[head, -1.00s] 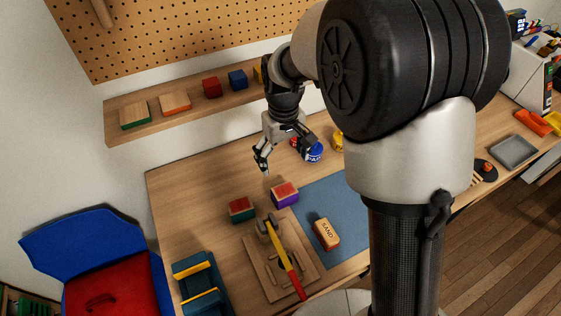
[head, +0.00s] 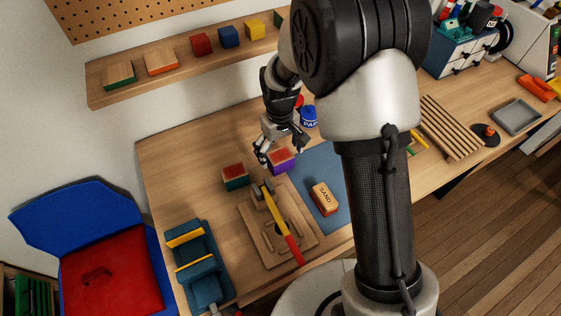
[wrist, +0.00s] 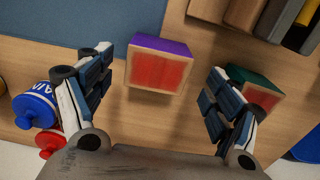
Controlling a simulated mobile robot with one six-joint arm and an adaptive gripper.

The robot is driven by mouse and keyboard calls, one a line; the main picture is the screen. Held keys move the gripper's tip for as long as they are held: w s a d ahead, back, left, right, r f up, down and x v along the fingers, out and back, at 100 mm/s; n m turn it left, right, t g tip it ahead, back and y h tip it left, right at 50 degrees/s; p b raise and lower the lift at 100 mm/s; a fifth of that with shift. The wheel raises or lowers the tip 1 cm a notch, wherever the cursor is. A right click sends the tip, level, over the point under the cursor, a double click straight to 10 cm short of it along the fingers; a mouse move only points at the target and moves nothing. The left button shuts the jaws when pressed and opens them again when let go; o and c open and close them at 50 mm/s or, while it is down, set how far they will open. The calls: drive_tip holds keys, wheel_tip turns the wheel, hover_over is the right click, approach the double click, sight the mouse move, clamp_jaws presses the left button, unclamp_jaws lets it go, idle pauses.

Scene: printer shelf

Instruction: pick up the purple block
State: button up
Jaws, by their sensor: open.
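The purple block (head: 282,163) stands on the workbench, with a red patch on its wooden top and a purple side. In the wrist view the purple block (wrist: 158,65) lies between my fingertips, with a gap on each side. My gripper (head: 281,152) is open and empty, pointing down just above the block. In the head view its fingers hide part of the block's back.
A green block (head: 235,177) stands close by on the left; in the wrist view my right finger partly covers it. A wooden board (head: 300,245) with a hammer lies in front. A blue mat (head: 333,172) with a sanding block is to the right. Paint pots (wrist: 35,110) stand behind.

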sight(280, 155)
drive_tip(key=f, duration=0.1)
drive_tip(key=f+b, duration=0.1)
drive_tip(key=f, duration=0.1)
drive_tip(key=shift+w+d+f, duration=0.1)
drive_tip(key=shift+w+f, duration=0.1)
drive_tip(key=shift+f, duration=0.1)
drive_tip(key=shift+r, duration=0.1)
drive_tip(key=shift+c, duration=0.5)
drive_tip(key=c, duration=1.1)
